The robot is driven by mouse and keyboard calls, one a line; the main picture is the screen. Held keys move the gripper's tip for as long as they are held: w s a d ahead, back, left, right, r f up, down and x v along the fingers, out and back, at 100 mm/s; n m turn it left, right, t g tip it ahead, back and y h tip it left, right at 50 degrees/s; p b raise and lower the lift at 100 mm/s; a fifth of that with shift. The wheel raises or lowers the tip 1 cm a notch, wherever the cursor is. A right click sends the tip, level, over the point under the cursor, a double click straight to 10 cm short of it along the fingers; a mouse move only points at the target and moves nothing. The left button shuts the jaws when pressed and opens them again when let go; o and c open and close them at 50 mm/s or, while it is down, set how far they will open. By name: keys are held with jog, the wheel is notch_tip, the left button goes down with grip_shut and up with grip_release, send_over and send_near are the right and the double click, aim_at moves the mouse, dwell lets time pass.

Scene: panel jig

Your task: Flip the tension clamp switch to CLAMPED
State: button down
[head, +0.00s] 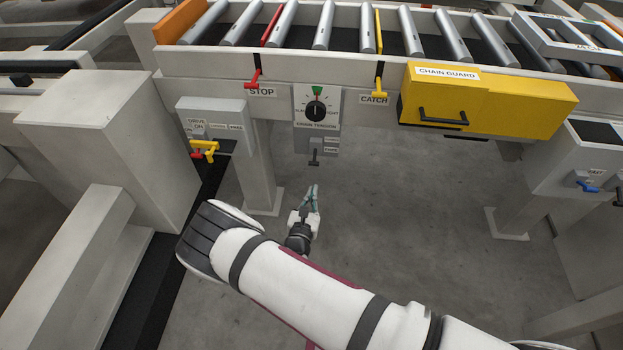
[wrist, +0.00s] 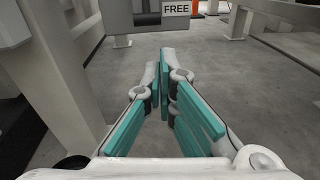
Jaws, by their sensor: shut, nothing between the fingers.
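The tension clamp switch (head: 314,158) is a small dark lever under a grey box (head: 311,143) below the chain tension dial (head: 316,110). Its small labels are too small to read in the head view. My gripper (head: 313,190) is below the switch and apart from it, with its teal fingers together and nothing between them. In the wrist view the fingertips (wrist: 164,56) meet ahead, and a FREE label (wrist: 176,9) shows at the top edge beyond them. The lever itself is not clearly visible in the wrist view.
To the left is a drive box (head: 215,125) with red and yellow levers. Above are a red STOP lever (head: 254,78) and a yellow CATCH lever (head: 379,87). A yellow chain guard (head: 490,98) juts out at right. Grey posts flank open floor.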

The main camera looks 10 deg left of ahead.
aim_at(315, 155)
jog(key=f, duration=0.1)
jog(key=f+n+y, duration=0.1)
jog(key=s+a+f, duration=0.1)
jog(key=shift+s+a+f+n+y, duration=0.1)
jog(key=shift+f+n+y, duration=0.05)
jog(key=shift+n+y, duration=0.15)
jog(key=w+f+b, duration=0.1)
jog(key=w+b, duration=0.3)
jog(key=w, duration=0.6)
jog(key=shift+s+r, duration=0.3)
jog(key=shift+r, duration=0.75)
jog(key=shift+s+r, duration=0.25)
jog(key=shift+r, duration=0.75)
jog(key=shift+a, duration=0.15)
